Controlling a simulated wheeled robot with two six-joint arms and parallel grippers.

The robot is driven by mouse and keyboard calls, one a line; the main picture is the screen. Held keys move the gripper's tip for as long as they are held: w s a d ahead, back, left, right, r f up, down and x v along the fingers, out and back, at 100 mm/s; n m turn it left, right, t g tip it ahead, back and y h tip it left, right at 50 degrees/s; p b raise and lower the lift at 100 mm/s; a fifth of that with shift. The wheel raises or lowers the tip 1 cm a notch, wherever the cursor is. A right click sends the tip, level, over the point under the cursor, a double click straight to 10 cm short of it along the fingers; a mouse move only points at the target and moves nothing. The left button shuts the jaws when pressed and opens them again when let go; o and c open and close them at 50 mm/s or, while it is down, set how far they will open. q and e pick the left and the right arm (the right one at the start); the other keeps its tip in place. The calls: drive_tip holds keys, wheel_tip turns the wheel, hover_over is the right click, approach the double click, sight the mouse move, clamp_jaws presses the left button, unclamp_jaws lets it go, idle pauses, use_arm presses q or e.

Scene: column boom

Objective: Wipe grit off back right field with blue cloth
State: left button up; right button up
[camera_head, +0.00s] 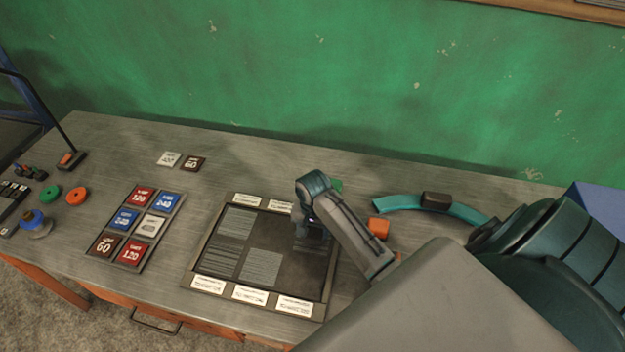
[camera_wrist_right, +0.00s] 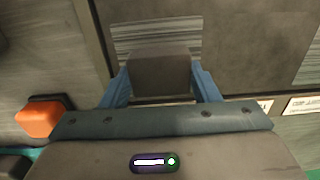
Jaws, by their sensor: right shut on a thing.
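The framed panel (camera_head: 189,270) lies on the bench, with light hatched patches on its dark surface and white labels along its front and back edges. My right gripper (camera_head: 313,243) is over its back right field. In the right wrist view, the gripper's blue fingers (camera_wrist_right: 162,88) are shut on a dark grey-brown block (camera_wrist_right: 160,75). A light hatched patch (camera_wrist_right: 155,36) shows beside and behind the block. I cannot tell whether the block touches the panel. I cannot make out a blue cloth in either view. My left gripper is not in view.
An orange block (camera_head: 378,228) and a teal curved piece with a brown block (camera_head: 436,200) lie right of the panel. A tray of numbered tiles (camera_head: 135,222) sits left, with two loose tiles (camera_head: 180,161) behind it. Coloured knobs (camera_head: 50,194) are farther left. The green wall (camera_head: 300,80) stands behind.

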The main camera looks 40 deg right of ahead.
wheel_tip(320, 180, up, 8)
drive_tip(key=shift+r, duration=0.2)
